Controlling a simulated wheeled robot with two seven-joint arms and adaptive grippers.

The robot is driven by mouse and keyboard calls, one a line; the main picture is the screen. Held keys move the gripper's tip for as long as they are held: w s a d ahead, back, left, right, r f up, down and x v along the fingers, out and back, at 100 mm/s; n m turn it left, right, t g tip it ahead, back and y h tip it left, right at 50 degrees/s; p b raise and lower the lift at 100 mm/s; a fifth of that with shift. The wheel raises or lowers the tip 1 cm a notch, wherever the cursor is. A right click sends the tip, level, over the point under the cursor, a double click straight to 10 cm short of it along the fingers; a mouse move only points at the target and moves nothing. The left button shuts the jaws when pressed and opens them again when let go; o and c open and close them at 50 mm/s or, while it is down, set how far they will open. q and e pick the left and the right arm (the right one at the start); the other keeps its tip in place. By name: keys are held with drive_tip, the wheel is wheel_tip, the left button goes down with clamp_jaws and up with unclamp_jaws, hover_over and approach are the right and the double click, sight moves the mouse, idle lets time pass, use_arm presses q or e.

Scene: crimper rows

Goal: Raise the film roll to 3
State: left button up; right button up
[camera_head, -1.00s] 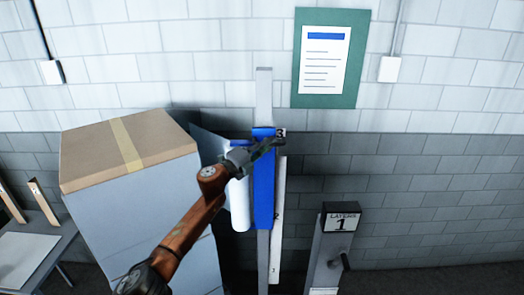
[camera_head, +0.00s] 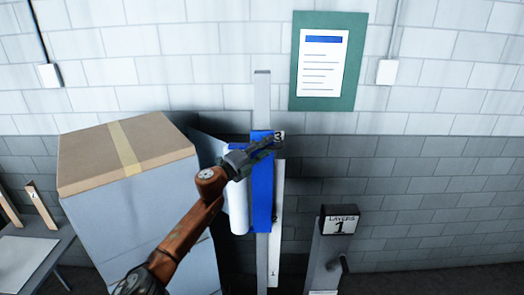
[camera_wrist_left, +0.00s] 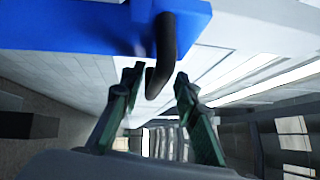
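The white film roll (camera_head: 238,205) stands upright on the left of the blue carriage (camera_head: 262,195), which sits on a grey post (camera_head: 262,95). The carriage's top end is beside the 3 mark (camera_head: 279,138) of the white scale strip (camera_head: 277,235). My left gripper (camera_head: 268,147) is in front of the carriage's upper part. In the left wrist view, a black hooked handle (camera_wrist_left: 164,50) hangs from the blue carriage (camera_wrist_left: 60,25). The open green fingers of my left gripper (camera_wrist_left: 158,85) are on either side of its lower end, apart from it. My right gripper is not in view.
A tall wrapped stack with a cardboard box (camera_head: 90,165) stands left of the post. A grey pedestal (camera_head: 328,255) with a "LAYERS 1" sign (camera_head: 340,221) and crank is on the right. A table (camera_head: 35,255) is at far left. A brick wall stands behind.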

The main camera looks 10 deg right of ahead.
use_arm(q)
drive_tip(key=v, duration=1.2)
drive_tip(key=shift+d+f, duration=0.1)
drive_tip(key=shift+d, duration=0.05)
